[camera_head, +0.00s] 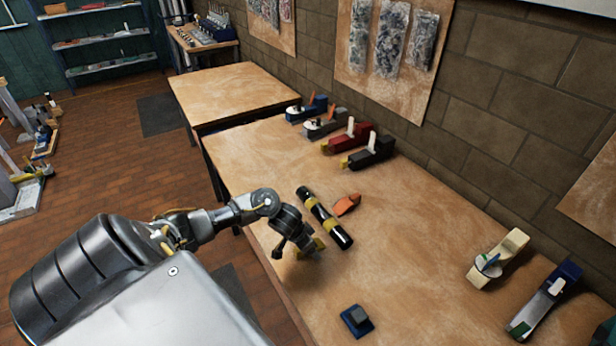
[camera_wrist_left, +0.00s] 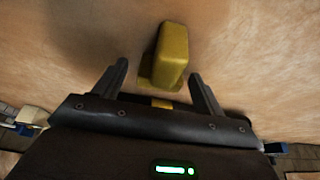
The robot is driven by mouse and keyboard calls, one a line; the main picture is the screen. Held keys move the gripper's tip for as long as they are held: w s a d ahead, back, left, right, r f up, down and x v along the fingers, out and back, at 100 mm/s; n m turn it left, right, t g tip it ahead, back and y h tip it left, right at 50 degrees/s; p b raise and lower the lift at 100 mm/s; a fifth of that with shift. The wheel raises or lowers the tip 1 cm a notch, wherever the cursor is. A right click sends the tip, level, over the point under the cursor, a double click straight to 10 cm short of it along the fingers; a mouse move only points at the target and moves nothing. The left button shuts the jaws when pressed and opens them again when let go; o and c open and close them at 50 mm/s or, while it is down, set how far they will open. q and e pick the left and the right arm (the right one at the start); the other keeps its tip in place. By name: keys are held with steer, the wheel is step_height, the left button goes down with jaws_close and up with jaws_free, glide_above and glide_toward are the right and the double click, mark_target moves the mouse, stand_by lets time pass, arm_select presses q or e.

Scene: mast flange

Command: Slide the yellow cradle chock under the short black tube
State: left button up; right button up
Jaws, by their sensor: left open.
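The short black tube (camera_head: 341,237) lies on the table with yellow bands around it. The yellow cradle chock (camera_head: 319,244) shows as a small patch just left of the tube's near end, partly hidden by my gripper. It is clear in the left wrist view (camera_wrist_left: 171,55), a yellow block just ahead of the fingertips and roughly between their lines. My left gripper (camera_head: 297,252) is low over the table left of the tube. In the wrist view its two fingers (camera_wrist_left: 159,72) are apart, with no grip on the chock. My right gripper is out of view.
An orange block (camera_head: 347,204) lies just right of the tube, and a blue block (camera_head: 356,321) sits nearer the front. Several coloured tools, including a red one (camera_head: 347,139), line the wall side. A cream tool (camera_head: 498,259) stands at right. The table's middle right is clear.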

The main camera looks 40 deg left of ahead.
mark_target(319, 243)
arm_select(q)
steer(key=c, duration=1.1)
steer(key=shift+w, duration=0.2)
steer(key=shift+w+d, duration=0.25)
steer(key=shift+w, duration=0.5)
steer(key=shift+w+d, duration=0.25)
steer(key=shift+w, duration=0.45)
steer(key=shift+w, duration=0.1)
steer(key=shift+w+d, duration=0.1)
steer(key=shift+w, duration=0.25)
